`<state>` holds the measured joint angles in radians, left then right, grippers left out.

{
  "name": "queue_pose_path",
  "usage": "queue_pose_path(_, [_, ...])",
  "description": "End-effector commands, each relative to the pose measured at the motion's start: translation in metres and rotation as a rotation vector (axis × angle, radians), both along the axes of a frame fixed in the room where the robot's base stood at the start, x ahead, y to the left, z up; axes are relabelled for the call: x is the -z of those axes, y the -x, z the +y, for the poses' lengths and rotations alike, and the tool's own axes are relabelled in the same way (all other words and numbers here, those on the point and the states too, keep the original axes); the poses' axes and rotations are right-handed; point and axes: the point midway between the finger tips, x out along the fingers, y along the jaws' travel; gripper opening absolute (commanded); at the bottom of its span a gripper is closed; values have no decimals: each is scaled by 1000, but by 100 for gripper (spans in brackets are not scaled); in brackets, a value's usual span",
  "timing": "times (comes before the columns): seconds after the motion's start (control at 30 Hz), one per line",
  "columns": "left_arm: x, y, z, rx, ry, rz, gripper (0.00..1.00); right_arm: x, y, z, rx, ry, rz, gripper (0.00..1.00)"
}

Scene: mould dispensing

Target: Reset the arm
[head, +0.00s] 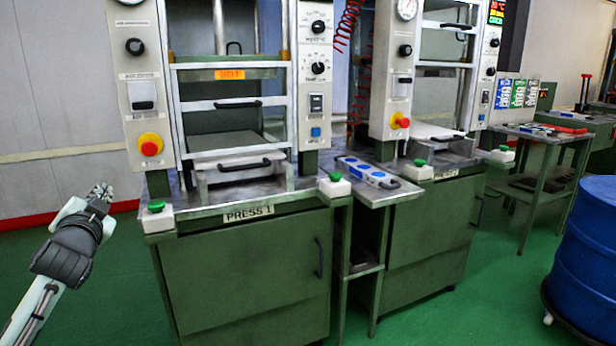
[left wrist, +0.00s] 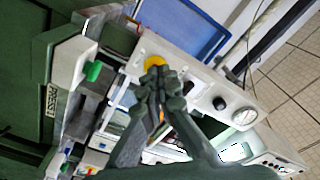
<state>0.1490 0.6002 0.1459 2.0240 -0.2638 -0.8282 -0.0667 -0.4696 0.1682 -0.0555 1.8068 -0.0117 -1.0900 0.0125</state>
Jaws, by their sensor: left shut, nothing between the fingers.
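My left gripper (head: 103,191) is at the left of the head view, its arm coming up from the lower left corner. It is shut and empty, in the air left of the press labelled PRESS 1 (head: 248,213) and touching nothing. In the left wrist view the closed fingers (left wrist: 155,68) point at the press front, which appears tilted, with its yellow button (left wrist: 153,61) behind the fingertips. My right gripper is in neither view.
PRESS 1 has green buttons (head: 155,206) on its front corners and a red stop button (head: 150,145). A side shelf (head: 372,193) holds a blue-and-silver mould (head: 367,172). A second press (head: 427,230) stands to the right. A blue drum (head: 588,250) stands at the right edge. Green floor is open at lower left.

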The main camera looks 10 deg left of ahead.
Motion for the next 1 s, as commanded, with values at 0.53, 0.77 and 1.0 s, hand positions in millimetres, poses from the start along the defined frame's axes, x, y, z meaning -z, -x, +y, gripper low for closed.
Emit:
queue_pose_path(0.53, [378, 148, -18, -72, 248, 774, 0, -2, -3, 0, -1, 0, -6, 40])
queue_pose_path(0.77, [453, 229, -25, -115, 302, 974, 0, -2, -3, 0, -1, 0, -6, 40])
queue_pose_path(1.0, [504, 293, -53, -142, 389, 1104, 0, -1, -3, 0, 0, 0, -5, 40])
